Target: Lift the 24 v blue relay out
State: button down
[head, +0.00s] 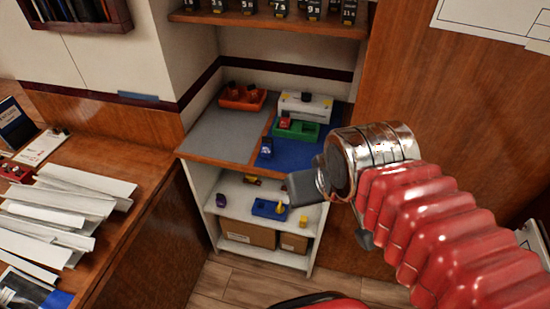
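A small blue block with a pale face (266,147) stands at the left edge of the blue mat (292,158) on the counter. It may be the 24 V blue relay, but its marking is too small to read. My gripper (312,185) is in front of the counter's right side, lower in the picture and to the right of this block. A dark grey finger part points left from the chrome wrist. It appears apart from the block, and I see nothing held. The finger gap is not clear from this angle.
On the counter are an orange tray (242,98), a green tray (297,130) with a red block, and a white box (306,107). The shelf below holds a blue tray (269,209) and small blocks. An upper shelf (270,22) overhangs. Papers cover the left desk (125,150).

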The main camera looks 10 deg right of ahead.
aim_at(267, 146)
jog(key=u, duration=1.1)
jog(key=i, duration=0.65)
jog(key=u, duration=0.7)
